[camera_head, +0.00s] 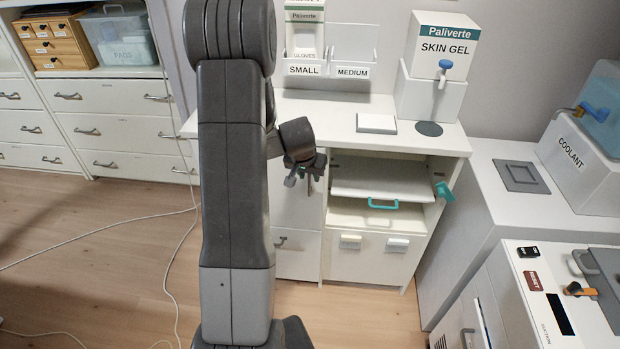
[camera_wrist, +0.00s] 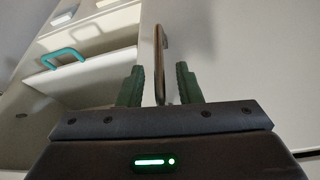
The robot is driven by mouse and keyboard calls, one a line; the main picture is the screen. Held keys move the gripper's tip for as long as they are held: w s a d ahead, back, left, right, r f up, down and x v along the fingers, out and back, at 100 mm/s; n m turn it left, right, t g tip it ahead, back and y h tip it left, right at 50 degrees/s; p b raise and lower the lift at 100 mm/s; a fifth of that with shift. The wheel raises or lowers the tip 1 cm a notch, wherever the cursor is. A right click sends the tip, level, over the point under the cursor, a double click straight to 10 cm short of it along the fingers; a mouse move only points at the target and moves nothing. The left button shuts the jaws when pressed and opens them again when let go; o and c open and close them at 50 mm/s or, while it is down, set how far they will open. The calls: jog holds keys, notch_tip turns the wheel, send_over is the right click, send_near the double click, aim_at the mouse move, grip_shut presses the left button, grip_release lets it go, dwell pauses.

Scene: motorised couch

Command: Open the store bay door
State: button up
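A plain white front panel (camera_head: 290,208), which looks like the store bay door, is at the left of the counter unit, partly hidden by my arm. In the wrist view the pale panel (camera_wrist: 245,60) fills the right side. A slim upright handle (camera_wrist: 158,45) stands out from it. My gripper (camera_head: 304,172) is in front of this panel, below the countertop. In the wrist view my gripper (camera_wrist: 159,70) has its green fingers apart, one on each side of the handle, with gaps visible. The panel looks closed, though its edges are mostly hidden.
Right of it is an open bay with a white tray (camera_head: 375,181) with a teal handle (camera_head: 383,204). A teal lever (camera_head: 444,191) sticks out at the bay's right. A drawer handle (camera_head: 280,240) sits below. Cables (camera_head: 165,275) lie on the floor at left. A coolant unit (camera_head: 590,165) stands right.

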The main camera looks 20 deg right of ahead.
jog(key=shift+x, duration=1.25)
grip_shut()
